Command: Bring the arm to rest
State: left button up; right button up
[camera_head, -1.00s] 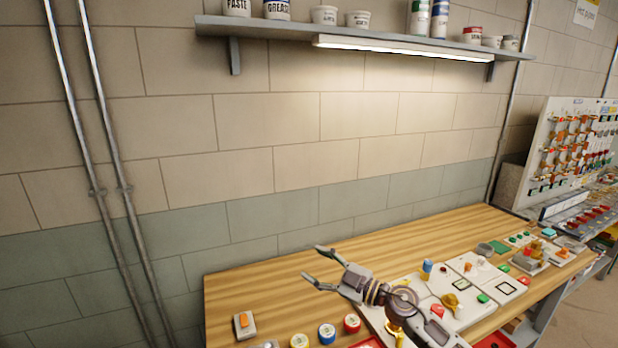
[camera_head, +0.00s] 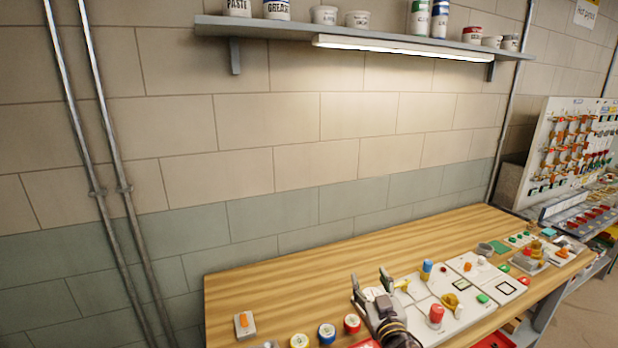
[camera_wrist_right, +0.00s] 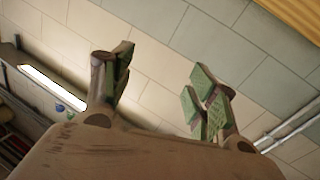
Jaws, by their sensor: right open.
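In the right wrist view the open fingers (camera_wrist_right: 165,95) also show, with green pads, against the block wall and the lit shelf lamp (camera_wrist_right: 52,88). My left gripper is not in the head view.
White panels (camera_head: 475,264) with small coloured parts lie right of my gripper. A shelf (camera_head: 300,30) with tins hangs above. The bench's back left is clear.

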jog(key=s+d+f+m+g+h, duration=0.2)
jog(key=s+d+f+g+h, duration=0.15)
jog(key=s+d+f, duration=0.35)
jog(key=s+f+g+y, duration=0.1)
jog(key=s+f+g, duration=0.3)
jog(key=s, duration=0.3)
jog(key=s+a+f+g, duration=0.1)
jog(key=s+f+g, duration=0.25)
jog(key=s, duration=0.45)
jog(key=s+f+g+y, duration=0.1)
jog(key=s+f+g, duration=0.35)
jog(key=s, duration=0.25)
notch_tip(320, 180, down, 34)
jog(key=s+n+b, duration=0.1)
jog(key=s, duration=0.1)
jog(key=s+d+f, duration=0.2)
jog(key=s+f, duration=0.8)
jog(key=s, duration=0.1)
jog(key=s+d+f+g, duration=0.1)
jog(key=s+d+f, duration=0.1)
jog(key=s+f, duration=0.8)
jog(key=shift+s+f+b, duration=0.4)
jog(key=shift+s+b, duration=0.05)
jog(key=shift+s, duration=0.35)
jog(key=shift+g, duration=0.25)
